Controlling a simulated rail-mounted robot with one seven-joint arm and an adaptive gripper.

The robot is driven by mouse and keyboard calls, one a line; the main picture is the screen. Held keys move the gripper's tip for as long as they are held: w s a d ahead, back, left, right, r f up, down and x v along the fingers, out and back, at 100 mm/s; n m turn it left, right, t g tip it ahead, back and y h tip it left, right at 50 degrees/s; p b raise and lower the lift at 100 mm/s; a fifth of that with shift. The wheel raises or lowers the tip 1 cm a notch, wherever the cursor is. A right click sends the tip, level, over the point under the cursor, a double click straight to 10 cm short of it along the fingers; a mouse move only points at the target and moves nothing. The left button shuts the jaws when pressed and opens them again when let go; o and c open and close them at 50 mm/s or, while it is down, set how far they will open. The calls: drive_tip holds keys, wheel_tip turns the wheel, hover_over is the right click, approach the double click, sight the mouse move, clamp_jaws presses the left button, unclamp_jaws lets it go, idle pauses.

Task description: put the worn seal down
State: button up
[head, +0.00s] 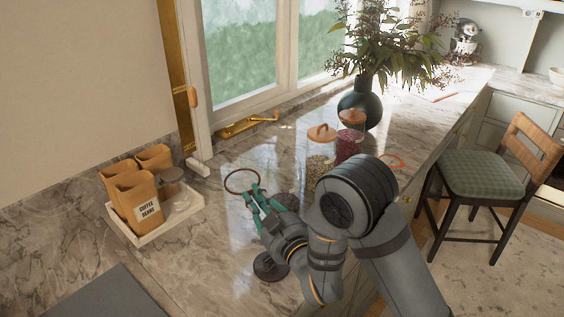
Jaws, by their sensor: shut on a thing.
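A thin dark brown ring (227,186), which I take to be the worn seal, is at the tips of my gripper (256,196). The teal fingers are closed on the ring's near right edge. The ring appears roughly level over the marble counter. I cannot tell whether it touches the counter or hangs just above it. An orange-red ring (391,157) lies on the counter to the right of the jars, partly hidden behind my arm.
Left is a white tray (122,233) with coffee bags (140,200) and a glass jar (176,190). Behind my arm stand a seed jar (317,170), a red-filled jar (349,144) and a dark vase (362,98). A dark disc (268,268) is below my gripper. Counter between tray and ring is clear.

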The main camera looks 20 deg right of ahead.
drive_tip(key=shift+o, duration=0.2)
drive_tip(key=w+d+r+n+y, duration=0.1)
drive_tip(key=w+d+r+y, duration=0.1)
drive_tip(key=w+d+r, duration=0.2)
wheel_tip(320, 180, up, 4)
drive_tip(key=shift+d+f+n, duration=0.2)
drive_tip(key=shift+d+n, duration=0.2)
drive_tip(key=shift+d, duration=0.25)
drive_tip(key=d+r+n+g+y, duration=0.2)
drive_tip(key=d+r+y, duration=0.1)
drive_tip(key=d+r, duration=0.35)
drive_tip(key=s+d+f+n+y, duration=0.1)
drive_tip(key=s+d+y, duration=0.1)
drive_tip(key=s+d, duration=0.7)
drive_tip(key=d, duration=0.3)
drive_tip(key=shift+d+g, duration=0.15)
drive_tip(key=shift+g, duration=0.25)
drive_tip(key=shift+f, duration=0.1)
drive_tip(key=w+a+f+p, duration=0.2)
drive_tip(key=w+a+f, duration=0.6)
drive_tip(key=f, duration=0.2)
drive_tip(key=shift+a+f, duration=0.25)
drive_tip(key=shift+f, duration=0.05)
